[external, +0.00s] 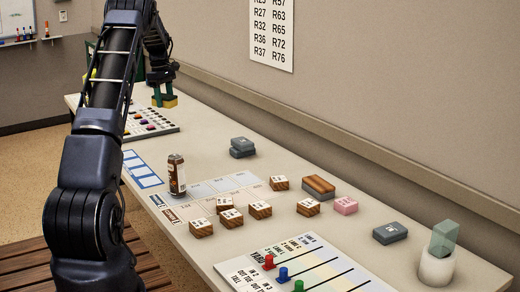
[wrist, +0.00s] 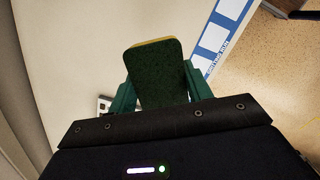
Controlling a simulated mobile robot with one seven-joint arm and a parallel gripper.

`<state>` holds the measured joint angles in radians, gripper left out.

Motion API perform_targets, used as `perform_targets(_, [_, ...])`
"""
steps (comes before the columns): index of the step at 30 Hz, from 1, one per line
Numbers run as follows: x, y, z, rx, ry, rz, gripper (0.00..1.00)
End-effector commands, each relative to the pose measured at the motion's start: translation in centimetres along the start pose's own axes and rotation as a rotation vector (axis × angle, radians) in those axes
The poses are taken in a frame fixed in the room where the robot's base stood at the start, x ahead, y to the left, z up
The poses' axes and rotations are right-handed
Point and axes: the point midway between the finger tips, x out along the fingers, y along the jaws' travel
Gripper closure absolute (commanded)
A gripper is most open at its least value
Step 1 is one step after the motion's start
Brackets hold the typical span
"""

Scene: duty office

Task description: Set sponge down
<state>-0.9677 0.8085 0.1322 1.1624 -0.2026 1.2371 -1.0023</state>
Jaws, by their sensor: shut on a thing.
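My gripper (external: 163,92) is at the far end of the long table, in the upper left of the external view. Its green fingers are shut on the sponge (external: 165,101), whose yellow side shows at the bottom in that view. In the wrist view the sponge (wrist: 157,75) is a dark green block with a thin yellow edge, between the two green fingers (wrist: 158,85). The sponge appears to be above the pale table top (external: 225,175). I cannot tell whether it touches anything.
A tray of small coloured pieces (external: 150,122) lies just below the gripper in the external view. The table right of the tray is clear.

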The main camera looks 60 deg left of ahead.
Motion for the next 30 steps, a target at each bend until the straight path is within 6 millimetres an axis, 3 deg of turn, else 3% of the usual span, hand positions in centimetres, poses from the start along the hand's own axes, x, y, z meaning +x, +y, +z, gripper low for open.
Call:
perform_targets(6, [-0.5,1.9,-5.8,-0.359,0.0,0.049,0.71])
perform_targets(15, [-1.1,3.4,-12.2,-0.801,-0.02,0.108,0.71])
perform_targets(24, [-1.1,3.8,-14.7,-0.99,-0.036,0.132,0.71])
perform_targets(30, [2.1,3.7,-15.1,-0.999,-0.037,0.129,0.71])
